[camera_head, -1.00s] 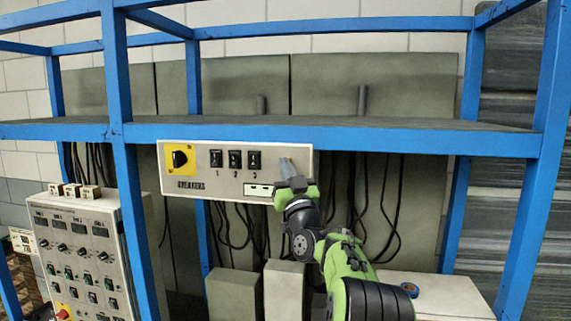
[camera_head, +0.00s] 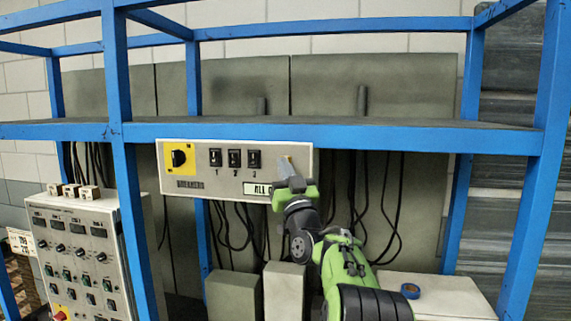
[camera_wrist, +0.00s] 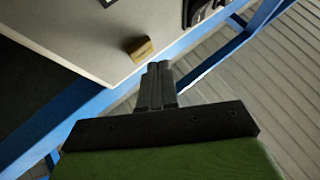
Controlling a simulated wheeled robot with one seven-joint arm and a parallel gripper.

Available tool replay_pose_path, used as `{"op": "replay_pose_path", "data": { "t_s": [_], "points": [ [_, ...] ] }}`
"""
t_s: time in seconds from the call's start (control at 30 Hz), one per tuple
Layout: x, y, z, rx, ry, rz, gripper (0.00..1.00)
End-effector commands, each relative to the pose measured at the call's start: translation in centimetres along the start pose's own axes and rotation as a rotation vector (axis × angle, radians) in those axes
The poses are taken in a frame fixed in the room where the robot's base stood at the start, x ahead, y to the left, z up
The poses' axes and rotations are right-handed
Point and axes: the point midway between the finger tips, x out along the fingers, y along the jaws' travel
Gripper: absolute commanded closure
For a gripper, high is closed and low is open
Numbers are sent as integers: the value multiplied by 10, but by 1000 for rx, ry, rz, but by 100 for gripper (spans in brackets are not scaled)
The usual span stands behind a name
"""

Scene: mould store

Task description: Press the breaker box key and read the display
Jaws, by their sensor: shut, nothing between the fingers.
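The breaker box (camera_head: 222,186) is a pale panel under the blue shelf, labelled BREAKERS. It has a yellow plate with a black rotary knob (camera_head: 179,157), three black switches (camera_head: 234,158) numbered 1 to 3, and a display (camera_head: 257,188). The display shows "ALL" at its left; my gripper hides the rest. My gripper (camera_head: 285,165) is shut and empty in front of the panel's right end. In the wrist view, a small tan key (camera_wrist: 140,48) stands out from the panel just beyond my fingertips (camera_wrist: 158,68), with a small gap apparent.
A blue frame surrounds the box, with an upright (camera_head: 137,220) to its left. A grey control cabinet (camera_head: 85,250) with several knobs stands at the left. Dark cables hang below the shelf. A blue tape roll (camera_head: 410,290) lies on a pale surface at the lower right.

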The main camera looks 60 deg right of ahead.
Motion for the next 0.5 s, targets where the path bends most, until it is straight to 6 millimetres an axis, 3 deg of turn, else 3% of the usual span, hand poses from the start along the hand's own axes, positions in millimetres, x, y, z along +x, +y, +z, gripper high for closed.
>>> {"op": "replay_pose_path", "data": {
  "t_s": [0.5],
  "points": [
    [-34,-24,-22,-2,1,0,100]
  ]
}}
